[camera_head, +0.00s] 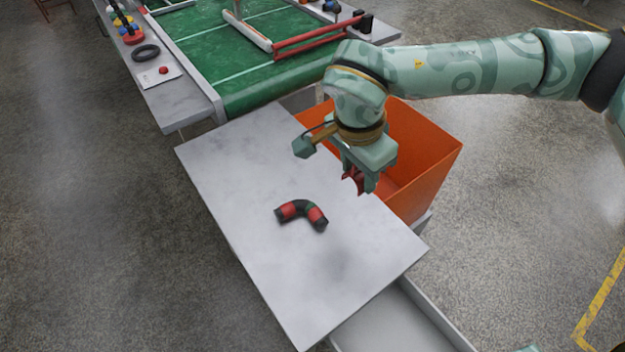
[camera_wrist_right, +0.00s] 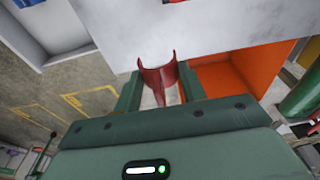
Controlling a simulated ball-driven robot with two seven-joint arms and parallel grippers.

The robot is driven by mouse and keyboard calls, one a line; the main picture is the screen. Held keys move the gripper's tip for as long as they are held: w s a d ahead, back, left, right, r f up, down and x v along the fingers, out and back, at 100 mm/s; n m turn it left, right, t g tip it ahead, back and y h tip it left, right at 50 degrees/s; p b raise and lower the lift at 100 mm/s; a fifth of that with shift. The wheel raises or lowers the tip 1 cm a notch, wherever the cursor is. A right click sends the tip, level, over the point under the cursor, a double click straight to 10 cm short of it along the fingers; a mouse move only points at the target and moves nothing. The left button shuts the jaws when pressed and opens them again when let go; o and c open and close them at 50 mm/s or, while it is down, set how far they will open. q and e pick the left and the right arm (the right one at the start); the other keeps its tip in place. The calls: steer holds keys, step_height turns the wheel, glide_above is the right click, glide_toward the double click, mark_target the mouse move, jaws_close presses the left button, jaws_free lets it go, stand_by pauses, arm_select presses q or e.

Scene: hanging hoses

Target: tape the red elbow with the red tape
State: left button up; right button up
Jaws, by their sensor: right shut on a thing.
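The elbow (camera_head: 302,212) lies on the pale tabletop, bent in an arch. In the right wrist view the red tape (camera_wrist_right: 159,80) stands between the fingers as an open, half-round shell. The elbow cannot be made out in that view. My left gripper is not in view.
The pale table (camera_head: 250,250) is otherwise clear. An orange bin (camera_head: 425,155) stands against its right side, beyond the gripper. A grey tray (camera_head: 400,325) sits below the table's front right.

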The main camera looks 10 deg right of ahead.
steer(key=a+f+m, duration=0.1)
steer(key=a+m, duration=0.1)
steer(key=m, duration=0.3)
steer(key=w+a+f+m+g, duration=0.1)
steer(key=a+f+m, duration=0.1)
steer(key=m, duration=0.4)
steer(key=w+a+f+m+g, duration=0.1)
steer(key=a+f+m, duration=0.1)
steer(key=m, duration=0.4)
steer(key=shift+w+y, duration=0.15)
steer(key=shift+y, duration=0.25)
steer(key=shift+a+f+m, duration=0.25)
steer(key=shift+a+m, duration=0.15)
steer(key=shift+m, duration=0.5)
steer(key=shift+r, duration=0.1)
steer(key=shift+f+b, duration=0.35)
steer(key=shift+f, duration=1.7)
